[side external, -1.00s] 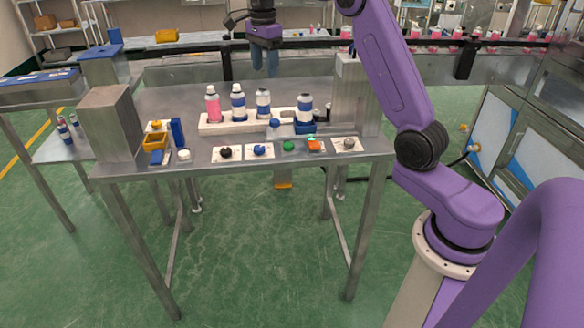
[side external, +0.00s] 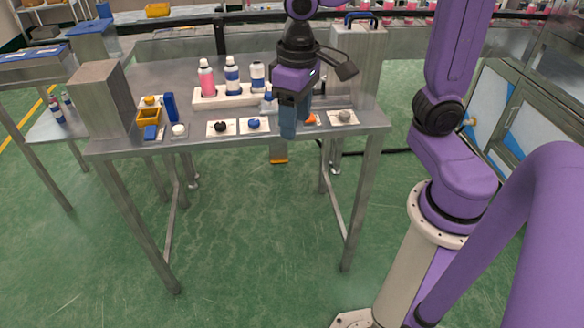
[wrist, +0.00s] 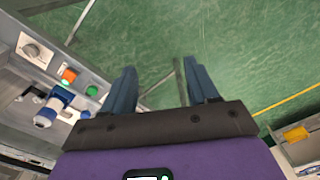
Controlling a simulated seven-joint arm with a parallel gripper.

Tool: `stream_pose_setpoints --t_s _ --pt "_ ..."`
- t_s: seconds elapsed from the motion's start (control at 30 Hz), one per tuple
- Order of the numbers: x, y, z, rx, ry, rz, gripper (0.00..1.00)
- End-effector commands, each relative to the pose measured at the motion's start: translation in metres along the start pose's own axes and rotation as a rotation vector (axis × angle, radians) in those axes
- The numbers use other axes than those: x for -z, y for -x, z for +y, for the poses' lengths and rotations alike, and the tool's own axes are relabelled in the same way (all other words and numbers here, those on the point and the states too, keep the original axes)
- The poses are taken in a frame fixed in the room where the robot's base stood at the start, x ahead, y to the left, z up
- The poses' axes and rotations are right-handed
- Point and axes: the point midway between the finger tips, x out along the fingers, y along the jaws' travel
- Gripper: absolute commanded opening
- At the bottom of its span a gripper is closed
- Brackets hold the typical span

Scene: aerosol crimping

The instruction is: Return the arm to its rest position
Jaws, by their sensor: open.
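My gripper (side external: 290,122) hangs fingers down over the front edge of the steel table (side external: 215,165), right of its middle in the side external view. In the wrist view my gripper (wrist: 158,82) has its two blue fingers wide apart, with only green floor and a table leg between them. It is open and empty. My purple arm reaches in from the right. In the side external view the gripper hides part of the table's right side, including the green part and the fourth bottle.
On the table, a pink bottle (side external: 207,77) and two blue-white bottles (side external: 232,75) stand in a white rack (side external: 205,102). Several small parts lie on white cards (side external: 222,128) along the front edge. A yellow bin (side external: 149,115) and a steel box (side external: 98,100) stand left. Floor in front is clear.

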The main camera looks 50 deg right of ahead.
Motion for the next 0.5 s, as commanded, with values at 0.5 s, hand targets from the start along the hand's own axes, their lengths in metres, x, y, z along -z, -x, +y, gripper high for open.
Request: stream_pose_setpoints --t_s 0.5 --pt "-0.141 -0.04 0.004 0.011 0.834 0.002 0.59"
